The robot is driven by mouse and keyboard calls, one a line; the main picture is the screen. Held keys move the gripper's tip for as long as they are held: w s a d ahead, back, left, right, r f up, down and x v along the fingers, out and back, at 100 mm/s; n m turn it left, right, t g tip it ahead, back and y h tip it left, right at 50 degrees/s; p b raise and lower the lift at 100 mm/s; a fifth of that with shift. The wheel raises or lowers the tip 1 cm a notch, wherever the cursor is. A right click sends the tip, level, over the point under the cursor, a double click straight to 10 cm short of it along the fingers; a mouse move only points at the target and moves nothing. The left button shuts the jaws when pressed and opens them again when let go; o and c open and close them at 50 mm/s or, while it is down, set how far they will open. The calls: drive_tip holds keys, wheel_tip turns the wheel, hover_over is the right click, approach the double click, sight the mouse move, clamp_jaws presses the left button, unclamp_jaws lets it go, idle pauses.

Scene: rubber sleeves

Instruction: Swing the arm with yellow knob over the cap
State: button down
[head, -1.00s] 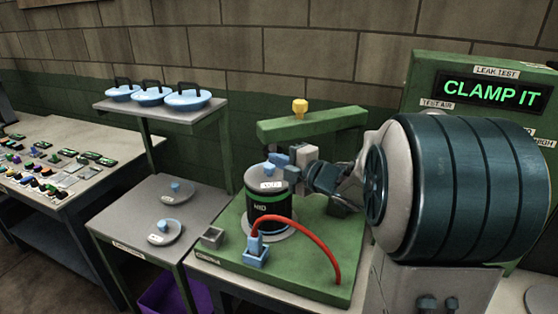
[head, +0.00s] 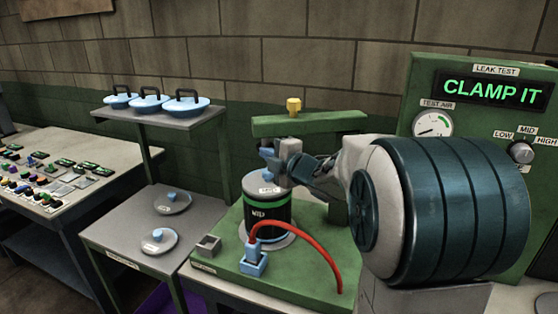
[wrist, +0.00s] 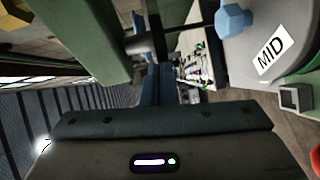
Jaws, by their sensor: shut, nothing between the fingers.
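The green clamp arm (head: 318,122) with the yellow knob (head: 294,106) on top spans level above the canister in the head view; part of it also shows in the wrist view (wrist: 85,45). The pale cap (head: 262,188) sits on the black canister (head: 268,211) marked MID. The cap's label and blue knob (wrist: 236,18) show in the wrist view. My gripper (head: 267,155) is shut and empty, below the clamp arm and just above the cap. I cannot tell whether it touches the cap's knob. My forearm hides the clamp post's upper part.
A red hose (head: 310,232) runs from a blue fitting (head: 254,262) across the green base (head: 220,262). Spare lids stand on the shelf (head: 170,115) and side table at left. The leak test panel (head: 490,90) reads CLAMP IT.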

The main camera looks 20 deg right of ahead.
drive_tip(key=shift+w+a+r, duration=0.1)
drive_tip(key=shift+a+r, duration=0.05)
drive_tip(key=shift+a, duration=0.1)
drive_tip(key=s+d+r+b, duration=0.1)
drive_tip(key=s+b, duration=0.1)
drive_tip(key=s, duration=1.1)
drive_tip(key=d+f+m+h, duration=0.35)
drive_tip(key=m+h, duration=0.25)
drive_tip(key=m, duration=0.2)
drive_tip(key=s+a+f+m+g, duration=0.2)
drive_tip(key=s+f+m+g, duration=0.4)
drive_tip(key=s, duration=0.4)
drive_tip(key=s+a+f+m+g, duration=0.2)
drive_tip(key=s+f+m+g, duration=0.4)
drive_tip(key=s, duration=0.4)
wheel_tip(320, 180, down, 3)
drive_tip(key=shift+s+a+r+m+h, duration=0.2)
drive_tip(key=shift+s+a+m+h, duration=0.15)
drive_tip(key=shift+m, duration=0.35)
